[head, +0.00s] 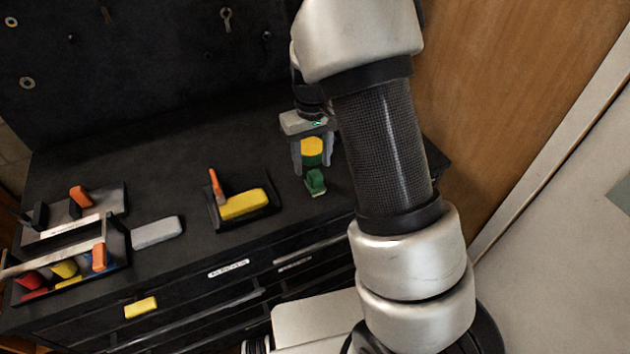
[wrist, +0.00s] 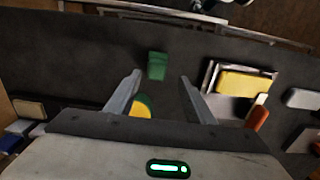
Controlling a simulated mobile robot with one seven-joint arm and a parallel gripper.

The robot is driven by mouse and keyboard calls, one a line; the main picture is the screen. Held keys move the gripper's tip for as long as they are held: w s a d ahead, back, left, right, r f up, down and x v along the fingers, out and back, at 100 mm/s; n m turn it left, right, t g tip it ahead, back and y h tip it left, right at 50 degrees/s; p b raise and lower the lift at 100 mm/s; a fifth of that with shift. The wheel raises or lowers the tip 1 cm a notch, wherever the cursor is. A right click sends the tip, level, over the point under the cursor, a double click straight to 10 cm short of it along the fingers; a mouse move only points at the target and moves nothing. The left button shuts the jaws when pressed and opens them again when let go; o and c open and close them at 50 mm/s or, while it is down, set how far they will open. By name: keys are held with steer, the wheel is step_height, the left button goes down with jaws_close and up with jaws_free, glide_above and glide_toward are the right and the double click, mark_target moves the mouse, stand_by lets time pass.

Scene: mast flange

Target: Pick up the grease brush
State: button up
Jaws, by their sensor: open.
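My gripper (head: 313,168) hangs over the right part of the dark cabinet top, with its two fingers apart. It also shows in the wrist view (wrist: 161,80). No finger visibly grips either.
Left of my gripper, a dark tray (head: 271,208) holds a yellow block (head: 243,204) and an orange-handled piece (head: 215,185). A grey block (head: 157,232) and an organiser with coloured items (head: 122,257) stand farther left. A pegboard (head: 150,60) rises behind; a wooden panel (head: 520,80) stands right.

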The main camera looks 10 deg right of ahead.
mark_target(315, 173)
steer(key=f, duration=0.5)
steer(key=shift+d+f, duration=0.1)
steer(key=shift+d, duration=0.25)
steer(key=c, duration=1.1)
step_height(315, 173, up, 10)
steer(key=shift+r, duration=0.1)
steer(key=shift+c, duration=0.2)
steer(key=o, duration=0.4)
steer(key=shift+c, duration=1.4)
